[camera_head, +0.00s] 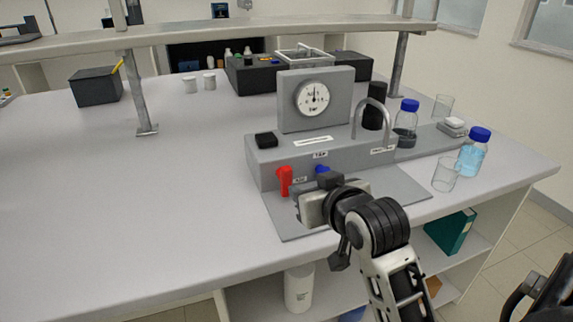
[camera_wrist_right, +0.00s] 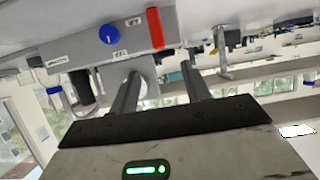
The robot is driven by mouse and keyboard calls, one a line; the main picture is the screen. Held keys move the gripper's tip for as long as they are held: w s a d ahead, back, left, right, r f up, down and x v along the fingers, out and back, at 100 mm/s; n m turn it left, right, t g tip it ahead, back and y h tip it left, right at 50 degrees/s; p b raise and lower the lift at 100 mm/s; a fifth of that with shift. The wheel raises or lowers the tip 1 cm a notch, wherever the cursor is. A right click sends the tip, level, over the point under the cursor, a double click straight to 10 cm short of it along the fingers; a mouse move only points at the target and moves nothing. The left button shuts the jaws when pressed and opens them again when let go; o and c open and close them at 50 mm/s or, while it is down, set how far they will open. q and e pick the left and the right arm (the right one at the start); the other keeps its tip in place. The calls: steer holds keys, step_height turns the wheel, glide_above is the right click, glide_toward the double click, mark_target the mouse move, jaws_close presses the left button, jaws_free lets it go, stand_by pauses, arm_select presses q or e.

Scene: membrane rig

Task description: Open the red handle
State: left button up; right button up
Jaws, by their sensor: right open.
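The red handle (camera_head: 284,181) is on the front face of the grey rig (camera_head: 258,170), at its left end, and hangs downward. It also shows in the wrist view (camera_wrist_right: 156,28), at the top, beyond the fingertips. A blue knob (camera_head: 322,170) sits to its right, partly behind my right gripper; it is clear in the wrist view (camera_wrist_right: 109,34). My right gripper (camera_head: 313,188) is in front of the rig, just right of the red handle. In the wrist view its two fingers (camera_wrist_right: 159,68) are apart with nothing held. My left gripper is not in view.
A pressure gauge (camera_head: 313,98) stands on the rig. Blue-capped bottles (camera_head: 472,153) and a glass beaker (camera_head: 446,175) stand to the right. A shelf post (camera_head: 139,95) rises at the back left. The bench to the rig's left is clear.

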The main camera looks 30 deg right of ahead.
mark_target(288, 172)
steer(key=x, duration=1.5)
steer(key=shift+w+d+r+p, duration=0.2)
steer(key=shift+w+d+p, duration=0.2)
steer(key=shift+w, duration=0.1)
steer(key=shift+a, duration=0.1)
steer(key=c, duration=1)
